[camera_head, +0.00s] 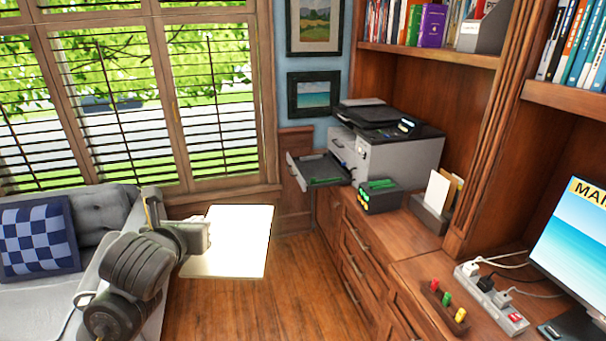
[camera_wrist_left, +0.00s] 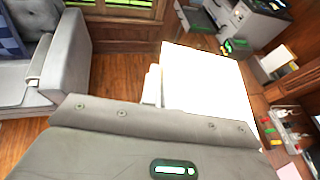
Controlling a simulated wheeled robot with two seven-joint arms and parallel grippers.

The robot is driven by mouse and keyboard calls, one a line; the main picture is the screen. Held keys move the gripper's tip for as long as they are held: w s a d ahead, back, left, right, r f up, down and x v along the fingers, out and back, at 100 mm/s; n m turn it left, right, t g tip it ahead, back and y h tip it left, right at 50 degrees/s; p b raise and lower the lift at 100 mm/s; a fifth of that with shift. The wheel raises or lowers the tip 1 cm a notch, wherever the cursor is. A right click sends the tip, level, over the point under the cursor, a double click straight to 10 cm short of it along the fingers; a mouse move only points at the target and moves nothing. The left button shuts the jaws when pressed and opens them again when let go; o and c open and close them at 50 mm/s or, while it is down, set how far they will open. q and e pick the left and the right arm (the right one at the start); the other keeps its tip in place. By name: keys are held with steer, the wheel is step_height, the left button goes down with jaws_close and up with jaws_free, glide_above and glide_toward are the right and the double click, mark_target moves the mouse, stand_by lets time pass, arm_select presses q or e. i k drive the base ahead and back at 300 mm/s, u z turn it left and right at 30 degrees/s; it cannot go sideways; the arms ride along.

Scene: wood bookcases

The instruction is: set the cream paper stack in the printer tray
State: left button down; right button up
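The cream paper stack (camera_head: 235,243) is held flat in the air over the wood floor, left of the desk. My left gripper (camera_head: 200,237) is shut on its left edge; the stack also shows in the left wrist view (camera_wrist_left: 205,80). The printer (camera_head: 385,145) stands on the desk by the wall. Its tray (camera_head: 322,168) sticks out to the left, open, with green marks inside. The tray is farther back and to the right of the stack, apart from it. My right gripper is not in view.
A paper holder (camera_head: 430,212), a power strip (camera_head: 492,297) and a monitor (camera_head: 575,250) are on the desk. A grey sofa (camera_head: 95,215) is at left. Floor between is clear.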

mark_target(322, 169)
steer(key=u, duration=0.5)
steer(key=i, duration=1.7)
steer(key=z, duration=1.1)
steer(key=i, duration=0.6)
steer(key=z, duration=0.7)
